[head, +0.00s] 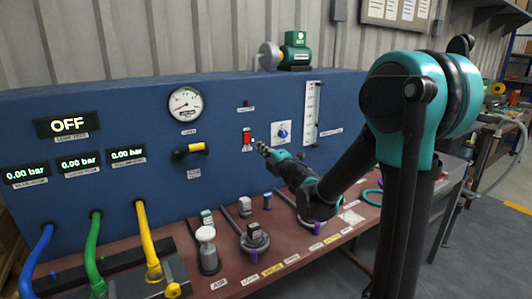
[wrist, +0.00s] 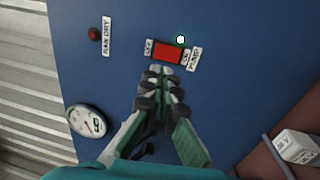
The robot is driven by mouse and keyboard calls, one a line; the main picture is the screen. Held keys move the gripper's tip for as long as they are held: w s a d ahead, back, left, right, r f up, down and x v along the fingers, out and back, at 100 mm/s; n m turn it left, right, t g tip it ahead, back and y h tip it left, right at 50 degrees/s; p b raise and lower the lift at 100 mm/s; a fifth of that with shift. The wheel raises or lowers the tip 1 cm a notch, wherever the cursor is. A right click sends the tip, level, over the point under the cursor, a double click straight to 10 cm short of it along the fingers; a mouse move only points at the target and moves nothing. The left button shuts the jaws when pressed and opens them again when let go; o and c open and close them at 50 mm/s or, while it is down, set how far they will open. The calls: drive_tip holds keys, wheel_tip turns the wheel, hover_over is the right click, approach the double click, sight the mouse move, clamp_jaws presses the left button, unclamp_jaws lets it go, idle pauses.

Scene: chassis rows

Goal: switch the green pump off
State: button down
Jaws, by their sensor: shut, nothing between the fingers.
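The green pump (head: 294,52) sits on top of the blue panel (head: 230,95). A red rocker switch (head: 247,140) is on the panel face; it also shows in the wrist view (wrist: 167,54) with a small label at each end and a plate reading PUMP beside it. A small pale round lamp (wrist: 180,40) is next to the switch. My gripper (head: 262,147) is shut and empty, its tips close to the switch. In the wrist view the gripper tips (wrist: 163,72) sit just below the switch's lower edge; I cannot tell whether they touch. Which way the rocker is tipped is unclear.
A blue knob (head: 283,133) on a white plate is right of the switch. A yellow-handled valve (head: 190,150) and a round gauge (head: 185,104) are to its left. A red button (wrist: 94,34) is near the switch. The bench (head: 235,284) below holds several small parts.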

sight(248, 135)
drive_tip(key=x, duration=0.7)
drive_tip(key=shift+w+a, duration=0.15)
drive_tip(key=shift+w+a+r, duration=0.1)
drive_tip(key=shift+w, duration=0.05)
drive_tip(key=shift+w+a+r, duration=0.15)
drive_tip(key=shift+w, duration=0.1)
